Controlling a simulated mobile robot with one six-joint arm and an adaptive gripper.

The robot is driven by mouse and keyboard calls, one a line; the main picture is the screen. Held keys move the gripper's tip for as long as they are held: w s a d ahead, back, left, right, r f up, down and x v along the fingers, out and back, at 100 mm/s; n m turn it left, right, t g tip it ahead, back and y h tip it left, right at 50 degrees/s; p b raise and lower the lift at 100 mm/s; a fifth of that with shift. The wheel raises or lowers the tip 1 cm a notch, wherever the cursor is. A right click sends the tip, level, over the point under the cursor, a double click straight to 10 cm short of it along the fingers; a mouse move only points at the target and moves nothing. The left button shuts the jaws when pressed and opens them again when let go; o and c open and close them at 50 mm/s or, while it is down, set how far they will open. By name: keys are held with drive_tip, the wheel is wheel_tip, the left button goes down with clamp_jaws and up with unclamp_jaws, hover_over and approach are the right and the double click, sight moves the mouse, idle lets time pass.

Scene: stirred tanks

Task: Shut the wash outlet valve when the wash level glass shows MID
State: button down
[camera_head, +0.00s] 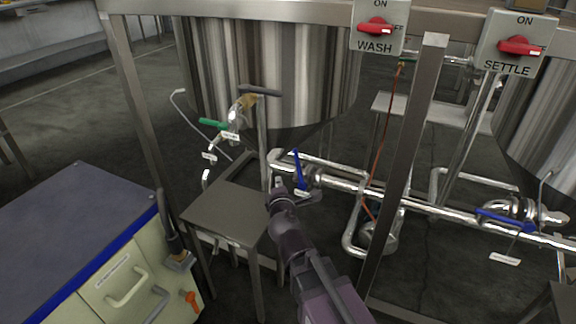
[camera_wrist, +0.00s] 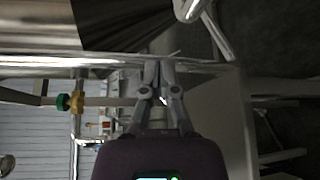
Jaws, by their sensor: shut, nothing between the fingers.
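The wash tank (camera_head: 265,70) is a large steel vessel with a cone bottom, behind the frame post in the head view. Below it, a valve with a blue lever (camera_head: 299,168) sits on the steel pipe; the lever points up, across the pipe line. Its small white tag (camera_head: 302,193) is too small to read. My gripper (camera_head: 276,183) is just left of this valve, near the pipe; I cannot tell whether it touches. In the wrist view my gripper (camera_wrist: 160,65) has its fingers together and empty, overlapping a horizontal pipe (camera_wrist: 60,62). I cannot make out a level glass reading.
WASH (camera_head: 376,27) and SETTLE (camera_head: 518,46) switch boxes hang on the frame. A second blue lever (camera_head: 505,219) lies along the pipe at right. A small steel table (camera_head: 225,212) and a blue-topped cabinet (camera_head: 75,225) stand left of my arm. A green-handled valve (camera_head: 213,124) is above.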

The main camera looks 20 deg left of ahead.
sight(296, 163)
drive_tip(key=shift+w+a, duration=0.1)
drive_tip(key=w, duration=0.9)
drive_tip(key=shift+f, duration=0.15)
idle(0.4)
drive_tip(key=shift+w+a, duration=0.1)
drive_tip(key=shift+d+r, duration=0.2)
drive_tip(key=shift+d, duration=0.5)
drive_tip(key=shift+d+r, duration=0.2)
drive_tip(key=shift+d, duration=0.45)
drive_tip(key=shift+a, duration=0.15)
